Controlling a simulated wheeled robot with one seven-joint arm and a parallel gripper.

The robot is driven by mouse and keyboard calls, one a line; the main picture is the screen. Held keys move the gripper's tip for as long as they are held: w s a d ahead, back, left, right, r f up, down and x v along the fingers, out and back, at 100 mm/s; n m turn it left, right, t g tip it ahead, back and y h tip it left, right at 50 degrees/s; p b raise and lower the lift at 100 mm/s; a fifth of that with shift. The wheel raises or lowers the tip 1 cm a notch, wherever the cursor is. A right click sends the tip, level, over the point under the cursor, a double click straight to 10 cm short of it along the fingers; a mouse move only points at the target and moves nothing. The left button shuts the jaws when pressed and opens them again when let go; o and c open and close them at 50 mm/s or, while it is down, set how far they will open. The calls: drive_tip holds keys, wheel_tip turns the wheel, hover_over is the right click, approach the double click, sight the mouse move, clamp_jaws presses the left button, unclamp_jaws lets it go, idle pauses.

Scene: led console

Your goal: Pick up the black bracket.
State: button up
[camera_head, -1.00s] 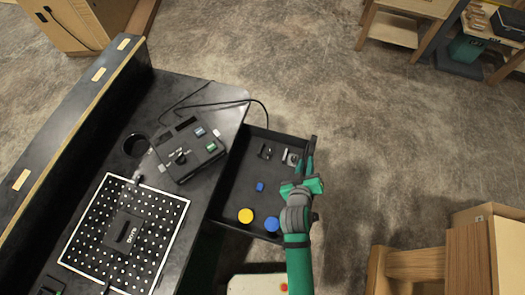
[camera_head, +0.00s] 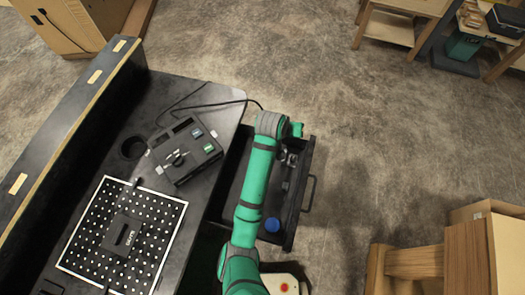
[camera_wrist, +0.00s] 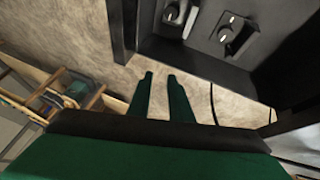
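The black bracket (camera_wrist: 240,38) lies in the dark drawer, near its far end, in the upper right of the wrist view. In the head view my arm covers the place where it lay. My gripper (camera_wrist: 160,78) is open and empty. In the wrist view its two fingers, with a gap between them, show against the floor, outside the drawer wall and to the left of the bracket. They are apart from the bracket. In the head view the fingertips are hidden behind my wrist.
A grey bracket (camera_wrist: 173,12) lies close to the black one. The drawer walls (camera_head: 300,205) stand around both. A blue disc (camera_head: 272,225) sits at the drawer's near end. A console box (camera_head: 185,150) stands on the desk to the left, with a black cable running past the drawer.

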drive_tip(key=s+a+m+g+y, duration=0.1)
drive_tip(key=s+a+g+y, duration=0.2)
drive_tip(key=a, duration=1)
drive_tip(key=shift+y, duration=0.4)
drive_tip(key=f, duration=0.2)
drive_tip(key=w+f, duration=0.1)
drive_tip(key=f, duration=0.1)
drive_tip(key=w+f, duration=0.1)
drive_tip(key=f, duration=0.1)
drive_tip(key=shift+w+d+f, duration=0.1)
drive_tip(key=shift+f, duration=0.25)
drive_tip(key=f, duration=0.4)
drive_tip(key=shift+w+d, duration=0.15)
drive_tip(key=shift+d, duration=0.1)
drive_tip(key=shift+a+f, duration=0.1)
drive_tip(key=shift+f, duration=0.15)
clamp_jaws()
